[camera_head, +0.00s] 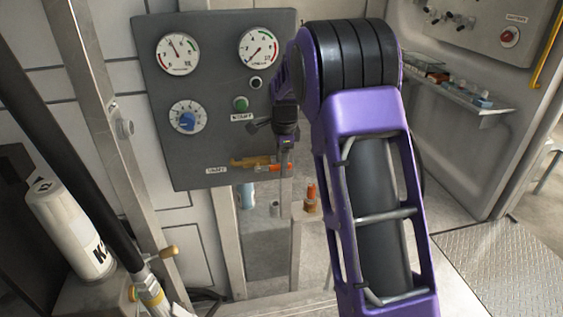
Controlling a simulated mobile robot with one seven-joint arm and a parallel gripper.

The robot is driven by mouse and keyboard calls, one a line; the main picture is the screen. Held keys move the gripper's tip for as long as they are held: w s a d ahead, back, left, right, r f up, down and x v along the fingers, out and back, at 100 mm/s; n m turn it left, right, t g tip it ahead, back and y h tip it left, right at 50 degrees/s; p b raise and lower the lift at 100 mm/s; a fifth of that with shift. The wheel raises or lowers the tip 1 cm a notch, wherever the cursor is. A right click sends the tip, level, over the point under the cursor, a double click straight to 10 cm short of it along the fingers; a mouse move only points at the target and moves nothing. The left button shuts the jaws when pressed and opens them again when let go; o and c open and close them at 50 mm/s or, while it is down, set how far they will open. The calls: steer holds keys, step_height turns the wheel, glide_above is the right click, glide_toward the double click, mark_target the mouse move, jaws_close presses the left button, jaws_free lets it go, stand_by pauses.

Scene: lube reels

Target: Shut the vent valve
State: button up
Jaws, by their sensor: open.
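A brass valve (245,162) with an orange part (273,168) sits at the lower right of the dark gauge panel (200,130). A small label (216,169) stands to its left, its text hard to read; I take this as the vent valve. My gripper (286,150) points down at the right end of this valve and overlaps it in the picture. It is open. I cannot tell whether a finger touches the handle. My purple arm hides what lies to the right of the valve.
A white cylinder (70,228) and a dark pole stand at left. A shelf (460,97) with small items hangs at right. Open floor (485,262) lies lower right.

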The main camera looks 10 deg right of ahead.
jaws_close()
stand_by(1.3)
